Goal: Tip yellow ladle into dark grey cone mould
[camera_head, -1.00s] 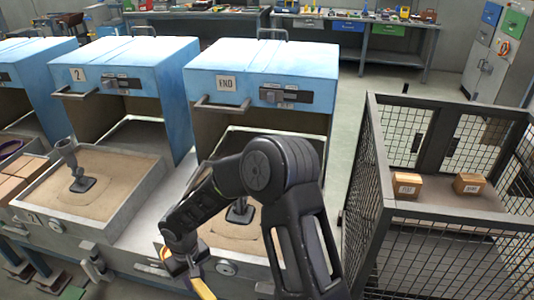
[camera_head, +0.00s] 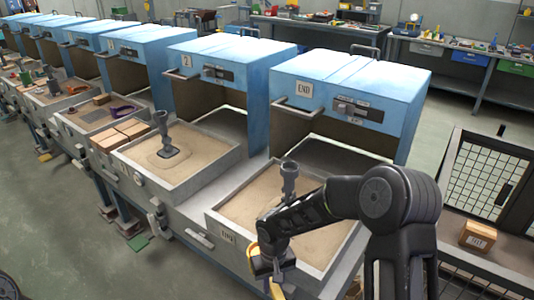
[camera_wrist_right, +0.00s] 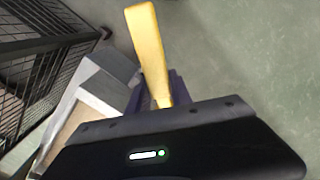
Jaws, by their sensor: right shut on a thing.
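A dark grey cone-shaped mould (camera_head: 289,178) stands upright in the sand tray marked END, partly hidden by my right arm. A similar dark grey piece (camera_head: 162,130) stands in the sand tray marked 2; I cannot tell which one the task names. My right gripper (camera_head: 270,264) is shut on the yellow ladle (camera_head: 252,258), just off the front edge of the END tray and apart from both moulds. In the right wrist view the yellow handle (camera_wrist_right: 148,50) sticks out past my gripper. The ladle's bowl and its contents cannot be made out. My left gripper is not in view.
Blue ovens (camera_head: 350,85) stand in a row behind the trays. The END tray (camera_head: 228,228) has a raised grey rim.

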